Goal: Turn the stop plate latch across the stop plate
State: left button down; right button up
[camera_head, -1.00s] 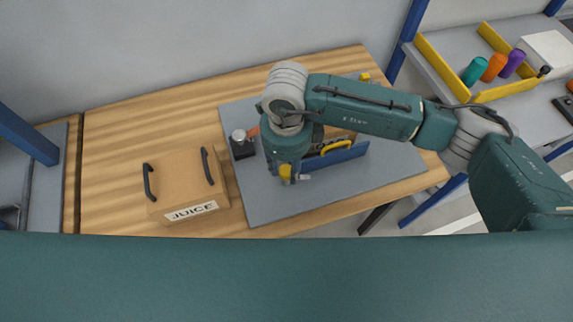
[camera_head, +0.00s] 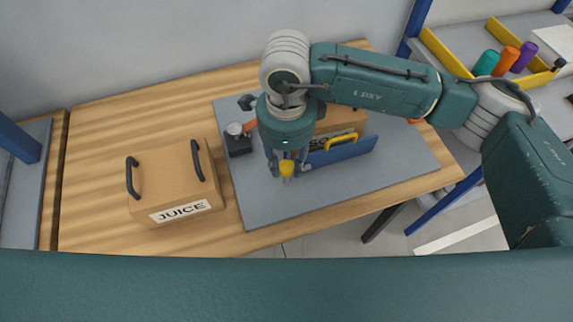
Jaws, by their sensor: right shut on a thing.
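The stop plate (camera_head: 352,149) is a blue upright plate with a yellow handle (camera_head: 343,138), standing on the grey mat in front of a cardboard box. My right gripper (camera_head: 286,172) points down at the plate's left end. It is shut on a yellow piece, which I take to be the stop plate latch (camera_head: 287,169). The fingers and wrist hide part of the latch and the plate's left end, so I cannot tell how far the latch lies across the plate. My left gripper is not in view.
The grey mat (camera_head: 270,212) lies on a wooden table (camera_head: 100,120). A JUICE box (camera_head: 170,180) with two dark handles stands at left. A dark block with a silver knob (camera_head: 235,129) sits left of my gripper. The box (camera_head: 350,118) behind the plate is partly hidden by my arm.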

aim_at(286, 166)
jog(key=o, duration=1.1)
jog(key=shift+o, duration=0.2)
notch_tip(286, 166, up, 12)
